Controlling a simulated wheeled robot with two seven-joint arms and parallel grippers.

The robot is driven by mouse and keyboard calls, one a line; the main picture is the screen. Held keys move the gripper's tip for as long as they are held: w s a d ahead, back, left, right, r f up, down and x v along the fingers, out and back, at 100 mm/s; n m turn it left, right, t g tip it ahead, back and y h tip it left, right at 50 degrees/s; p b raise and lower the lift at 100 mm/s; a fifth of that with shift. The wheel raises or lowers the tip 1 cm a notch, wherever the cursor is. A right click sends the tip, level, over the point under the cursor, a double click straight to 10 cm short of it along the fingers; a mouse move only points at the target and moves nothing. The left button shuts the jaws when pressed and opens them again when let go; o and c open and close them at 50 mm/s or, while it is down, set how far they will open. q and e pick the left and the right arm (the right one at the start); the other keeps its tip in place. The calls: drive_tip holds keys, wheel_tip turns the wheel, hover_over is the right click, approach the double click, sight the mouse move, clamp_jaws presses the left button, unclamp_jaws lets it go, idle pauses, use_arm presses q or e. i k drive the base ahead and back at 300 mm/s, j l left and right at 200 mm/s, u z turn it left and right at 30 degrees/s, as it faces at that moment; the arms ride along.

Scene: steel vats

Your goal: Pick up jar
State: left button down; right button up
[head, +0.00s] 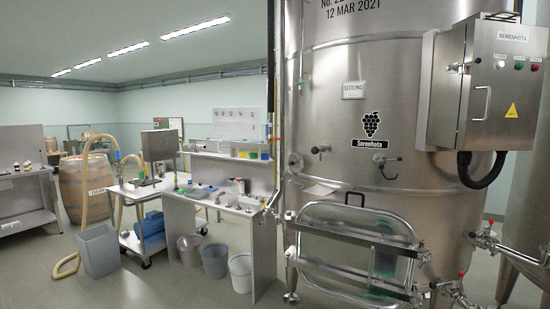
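I cannot make out a jar for certain. Several small dark containers with light caps (21,167) stand on the steel table (22,217) at the far left, too small to identify. A small upright item (240,186) stands on the steel workbench (185,207) in the middle, also too small to name. Neither of my grippers is in view.
A large steel vat (350,100) with an oval hatch door (352,214) fills the right half. Bins (214,261) stand under the workbench. A wheeled cart (150,240), a grey bin (97,251) and a barrel (87,190) with a hose stand left. Floor in front is clear.

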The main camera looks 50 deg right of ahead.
sight(264, 152)
drive_tip(key=z, duration=1.7)
drive_tip(key=i+z, duration=0.1)
drive_tip(key=z, duration=0.3)
drive_tip(key=i+j+z, duration=0.1)
drive_tip(key=z, duration=0.3)
